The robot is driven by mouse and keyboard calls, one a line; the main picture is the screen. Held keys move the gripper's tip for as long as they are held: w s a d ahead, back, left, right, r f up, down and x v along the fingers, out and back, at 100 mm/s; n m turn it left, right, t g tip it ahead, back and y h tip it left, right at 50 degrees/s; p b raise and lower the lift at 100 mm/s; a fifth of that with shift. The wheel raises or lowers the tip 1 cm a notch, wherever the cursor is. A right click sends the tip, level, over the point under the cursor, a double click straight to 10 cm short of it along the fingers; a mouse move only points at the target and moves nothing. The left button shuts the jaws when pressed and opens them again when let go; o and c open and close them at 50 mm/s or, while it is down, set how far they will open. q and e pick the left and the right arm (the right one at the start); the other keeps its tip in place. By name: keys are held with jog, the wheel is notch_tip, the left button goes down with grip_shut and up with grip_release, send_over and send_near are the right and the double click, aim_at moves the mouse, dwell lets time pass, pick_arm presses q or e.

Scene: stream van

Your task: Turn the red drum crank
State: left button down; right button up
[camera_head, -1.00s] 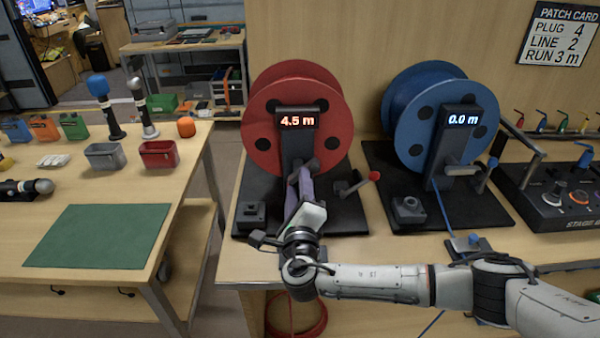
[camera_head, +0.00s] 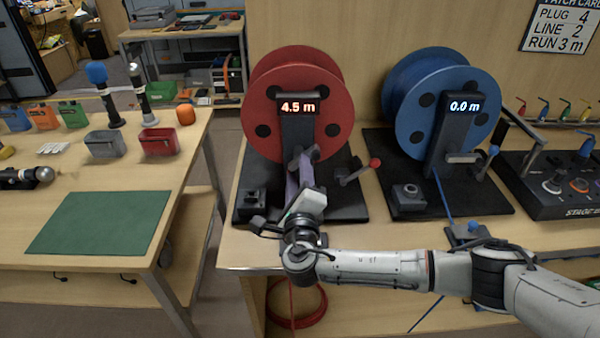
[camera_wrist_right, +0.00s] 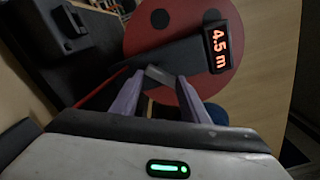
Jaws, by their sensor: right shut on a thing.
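The red drum (camera_head: 263,95) stands upright on a black base, with a dark post in front whose display (camera_head: 297,107) reads 4.5 m. My right gripper (camera_head: 303,160) reaches the front of the post. In the right wrist view its purple fingers (camera_wrist_right: 160,82) are shut on a small grey block (camera_wrist_right: 158,74) by the post, and a thin red cable (camera_wrist_right: 103,88) runs left from there. The left gripper is not in view.
A blue drum (camera_head: 430,105) reading 0.0 m stands to the right, with a control box (camera_head: 560,185) beyond it. A table with bins and a green mat (camera_head: 88,222) is left, across a gap.

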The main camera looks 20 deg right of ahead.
jog(key=w+d+r, duration=0.2)
jog(key=shift+w+r, duration=0.3)
jog(key=shift+w, duration=0.1)
jog(key=o, duration=0.4)
jog(key=shift+c, duration=0.2)
jog(key=s+f, duration=0.1)
jog(key=s+a+f+p, duration=0.1)
jog(key=f, duration=0.1)
jog(key=s+a+f+p, duration=0.1)
jog(key=shift+s+a+f, duration=0.1)
jog(key=shift+s+f, duration=0.05)
jog(key=shift+f, duration=0.2)
jog(key=shift+s+a+f, duration=0.1)
jog(key=shift+s+a, duration=0.05)
jog(key=shift+s, duration=0.15)
jog(key=shift+v, duration=4.05)
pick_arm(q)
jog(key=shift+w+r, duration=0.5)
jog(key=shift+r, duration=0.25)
pick_arm(e)
jog(key=shift+s+a, duration=0.2)
jog(key=shift+s, duration=0.1)
